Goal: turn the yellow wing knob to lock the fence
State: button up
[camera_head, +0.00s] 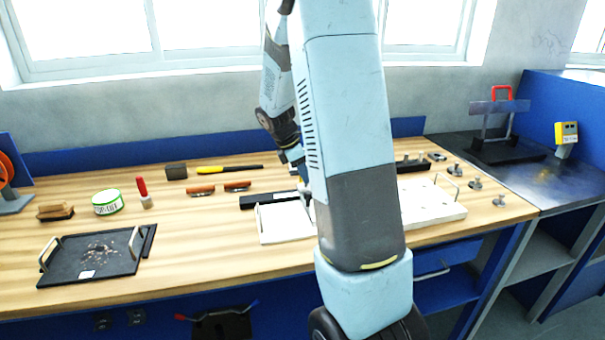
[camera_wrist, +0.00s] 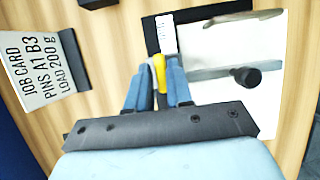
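The yellow wing knob (camera_wrist: 159,70) shows in the wrist view between the blue fingers of my gripper (camera_wrist: 158,80). The fingers are close together, one on each side of it, and it fills the narrow gap at their tips. The fingers hide much of its lower part. A grey bar (camera_wrist: 210,72), which may be the fence, runs right from near the knob across a pale plate (camera_wrist: 262,42). In the head view my arm hides the knob and most of my gripper; part of the pale plate (camera_head: 285,222) shows left of the arm.
A black round handle (camera_wrist: 245,76) stands on the pale plate right of my gripper. A job card (camera_wrist: 38,72) stands to the left.

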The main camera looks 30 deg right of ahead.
grip_shut()
jog(key=shift+a, duration=0.1)
jog(key=m, duration=0.1)
jog(key=m+g, duration=0.1)
jog(key=m, duration=0.1)
jog(key=shift+w+m+y, duration=0.2)
jog(key=shift+m+y, duration=0.1)
jog(key=shift+y, duration=0.1)
jog(key=m, duration=0.1)
jog(key=m+g, duration=0.1)
jog(key=m, duration=0.1)
jog(key=m+y, duration=0.1)
jog(key=shift+w+d+r+m, duration=0.1)
jog(key=shift+d+m, duration=0.15)
jog(key=shift+m, duration=0.05)
jog(key=m+y, duration=0.1)
jog(key=m, duration=0.1)
jog(key=m+g, duration=0.1)
jog(key=m, duration=0.1)
jog(key=shift+d+y, duration=0.15)
jog(key=shift+y, duration=0.25)
jog(key=m+y, duration=0.1)
jog(key=m, duration=0.2)
jog(key=m+y, duration=0.1)
jog(key=m, duration=0.1)
jog(key=shift+d+m, duration=0.1)
jog(key=shift+m, duration=0.3)
jog(key=shift+o, duration=1.9)
grip_release()
